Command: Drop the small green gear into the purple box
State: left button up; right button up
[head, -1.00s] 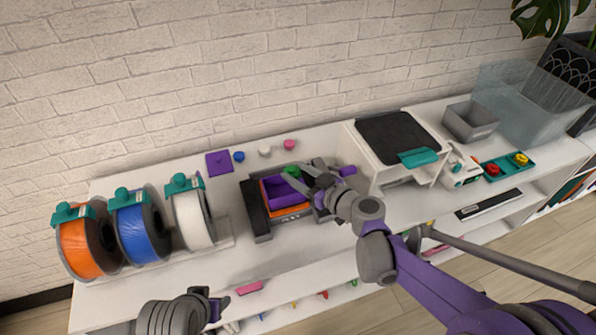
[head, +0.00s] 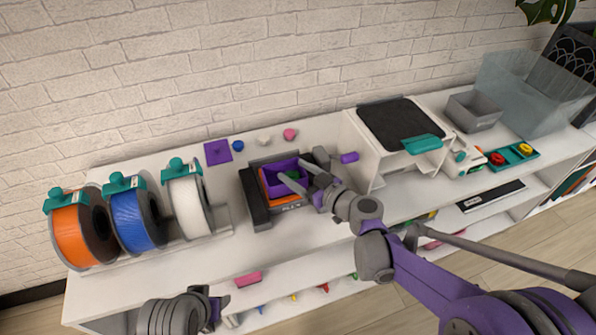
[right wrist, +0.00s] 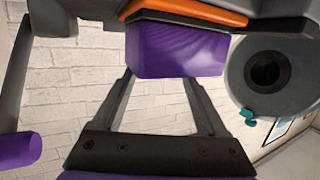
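The purple box (head: 270,179) is an open-topped box inside the dark grey and orange 3D printer on the white bench. The small green gear (head: 292,176) shows inside the box area, partly hidden by my right gripper's fingers. My right gripper (head: 291,167) is at the box, its two fingers spread. In the right wrist view the fingers (right wrist: 158,78) are apart with nothing between them, and the purple box (right wrist: 177,52) shows beyond. My left gripper (head: 217,307) is low at the front left, away from the box; its fingers are unclear.
Orange (head: 78,235), blue (head: 137,220) and white (head: 187,205) filament spools stand at the left. A white machine (head: 400,130) stands to the right. The bench front is mostly clear.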

jog(key=shift+o, duration=0.5)
jog(key=shift+s+d+f, duration=0.1)
jog(key=shift+d+f, duration=0.05)
jog(key=shift+f, duration=0.25)
jog(key=shift+s+d, duration=0.25)
jog(key=shift+d, duration=0.2)
pick_arm(q)
jog(key=shift+w+d+r+p, duration=0.1)
jog(key=shift+w+r+p, duration=0.2)
jog(key=shift+p, duration=0.2)
pick_arm(e)
jog(key=r+v, duration=0.1)
jog(key=v, duration=0.8)
jog(key=shift+s, duration=0.4)
jog(key=s+m+g+h+p, duration=0.3)
jog(key=s+g+p, duration=0.1)
jog(key=s, duration=0.5)
pick_arm(q)
notch_tip(320, 180, up, 9)
jog(key=w+p, duration=0.1)
jog(key=p, duration=0.2)
jog(key=shift+w+p, duration=0.35)
jog(key=shift+w, duration=0.05)
pick_arm(e)
jog(key=s+d+m+g+h, duration=0.2)
jog(key=s+d+m+h, duration=0.3)
jog(key=s+d+h, duration=0.2)
jog(key=s+d, duration=0.2)
jog(key=shift+s+d+g, duration=0.3)
jog(key=shift+s, duration=0.05)
